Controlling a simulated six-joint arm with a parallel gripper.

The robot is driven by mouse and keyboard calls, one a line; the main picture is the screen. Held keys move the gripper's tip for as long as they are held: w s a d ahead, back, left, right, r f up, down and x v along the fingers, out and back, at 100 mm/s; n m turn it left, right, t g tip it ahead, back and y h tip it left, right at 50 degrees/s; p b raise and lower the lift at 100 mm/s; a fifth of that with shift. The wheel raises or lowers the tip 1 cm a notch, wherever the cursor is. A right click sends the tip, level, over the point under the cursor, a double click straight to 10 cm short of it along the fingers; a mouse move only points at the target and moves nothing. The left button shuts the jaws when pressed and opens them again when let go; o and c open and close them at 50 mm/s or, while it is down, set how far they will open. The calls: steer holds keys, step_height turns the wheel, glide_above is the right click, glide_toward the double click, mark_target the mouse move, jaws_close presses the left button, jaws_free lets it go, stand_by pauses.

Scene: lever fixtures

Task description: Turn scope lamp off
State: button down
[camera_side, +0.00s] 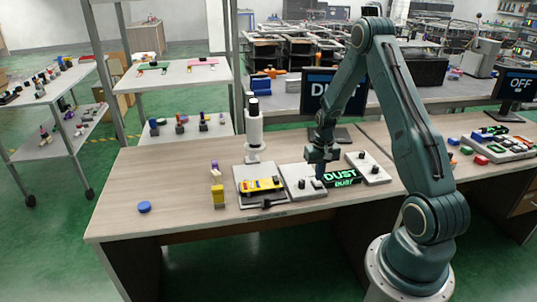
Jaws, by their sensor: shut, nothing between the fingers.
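My gripper (319,177) points down over a light grey fixture plate (296,180) near the middle of the bench. It is shut and empty. Its tips are close to a small light part on the plate; I cannot tell whether they touch it. A dark knob (302,184) shows on the plate, left of the tips. A white microscope-like instrument (254,132) with a dark top stands behind and left. I cannot tell which control is the scope lamp's.
A second grey fixture (368,167) with dark knobs lies right of the display. A tray with a yellow item (262,184) lies left, beside a yellow block stack (217,196). A blue disc (144,207) lies on the clear left bench. Monitors (350,96) stand behind.

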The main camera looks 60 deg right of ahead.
mark_target(318, 183)
steer(key=shift+f, duration=0.95)
stand_by(1.1)
steer(key=shift+r, duration=3.5)
